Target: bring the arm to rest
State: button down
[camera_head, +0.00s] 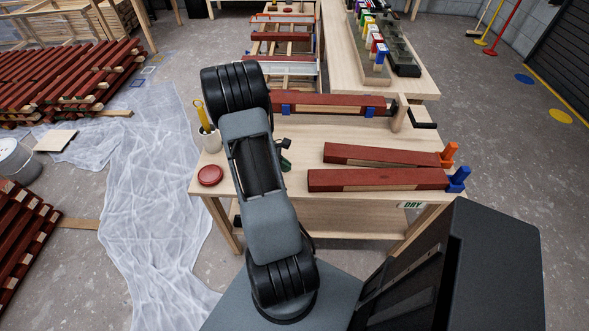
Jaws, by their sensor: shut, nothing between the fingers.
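My arm (265,205) rises from its base at the bottom middle and leans up and slightly left over the near workbench (300,215), with its black elbow at the top. The rest of the arm folds behind this link. I cannot make out my gripper; the arm hides it. A small dark part and a dark green piece (286,163) show just right of the arm; I cannot tell what they are. No batten is seen held by the arm.
Two red battens (380,180) lie on the bench's right, ending at orange and blue blocks. Another red batten (330,104) lies behind. A white cup (209,138) and red disc (210,175) stand left of the arm. Plastic sheeting (150,220) covers the floor left.

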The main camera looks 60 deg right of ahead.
jog(key=v, duration=0.7)
jog(key=shift+w+a, duration=0.2)
jog(key=a+r+m+t+y, duration=0.1)
jog(key=a+r+t, duration=0.3)
jog(key=a, duration=0.6)
jog(key=a+r+m+t+y, duration=0.1)
jog(key=a+r+m+t, duration=0.1)
jog(key=a+r, duration=0.4)
jog(key=a+r+m+t+y, duration=0.2)
jog(key=a+r+t, duration=0.3)
jog(key=a, duration=0.9)
jog(key=shift+t, duration=0.3)
jog(key=shift+a, duration=0.15)
